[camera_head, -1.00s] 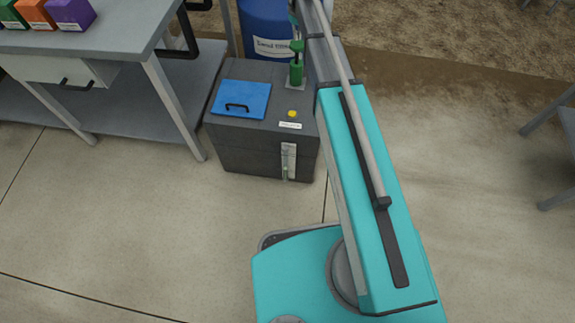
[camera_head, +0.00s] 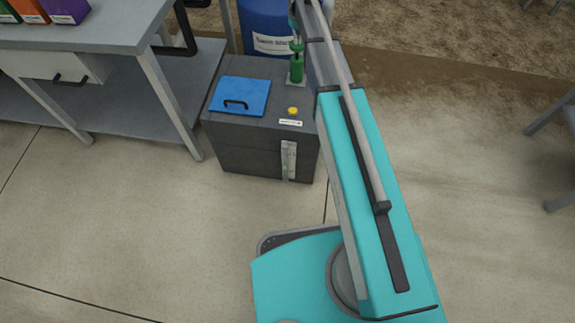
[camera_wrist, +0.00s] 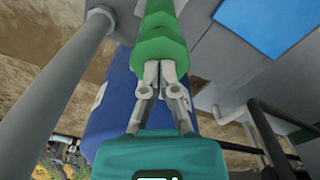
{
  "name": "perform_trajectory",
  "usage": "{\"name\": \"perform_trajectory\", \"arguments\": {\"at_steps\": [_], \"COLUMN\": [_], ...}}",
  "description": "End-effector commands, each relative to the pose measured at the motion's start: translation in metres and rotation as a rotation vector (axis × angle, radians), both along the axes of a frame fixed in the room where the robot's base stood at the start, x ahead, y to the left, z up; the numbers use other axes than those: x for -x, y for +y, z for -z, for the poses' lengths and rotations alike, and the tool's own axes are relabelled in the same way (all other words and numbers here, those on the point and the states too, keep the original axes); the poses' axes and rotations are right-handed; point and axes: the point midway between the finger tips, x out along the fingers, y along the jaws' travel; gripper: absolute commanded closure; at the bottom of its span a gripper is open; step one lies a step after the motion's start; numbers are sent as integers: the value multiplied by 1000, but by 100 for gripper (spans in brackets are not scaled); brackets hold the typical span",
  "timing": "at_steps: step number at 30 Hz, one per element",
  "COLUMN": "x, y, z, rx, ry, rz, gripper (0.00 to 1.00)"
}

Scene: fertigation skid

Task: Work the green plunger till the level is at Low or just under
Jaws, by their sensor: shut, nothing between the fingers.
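The green plunger (camera_head: 296,70) stands upright on the dark grey tank (camera_head: 245,150), with its upper part close to my arm. In the wrist view, a green part of the plunger (camera_wrist: 158,30) is right at my fingertips. My gripper (camera_wrist: 160,66) is shut with nothing between its fingers. Its tips appear against or just in front of the green part; I cannot tell whether they touch. A narrow upright level gauge (camera_head: 289,160) is on the tank's front. Its level and marks are too small to read.
A blue lid (camera_head: 240,97) with a black handle and a yellow knob (camera_head: 292,111) are on the tank top. A blue drum (camera_head: 264,25) stands behind. A grey bench (camera_head: 105,45) is at left. Floor in front is clear.

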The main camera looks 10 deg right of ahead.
Motion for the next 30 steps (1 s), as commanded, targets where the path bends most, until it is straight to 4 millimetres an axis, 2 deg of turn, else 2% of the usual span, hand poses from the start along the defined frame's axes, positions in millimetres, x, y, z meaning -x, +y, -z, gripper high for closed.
{"name": "perform_trajectory", "arguments": {"at_steps": [23,30], "x": [0,0], "y": [-1,-1], "z": [36,33], "rx": [0,0], "ry": [1,1], "rz": [1,1], "gripper": [100,100]}}
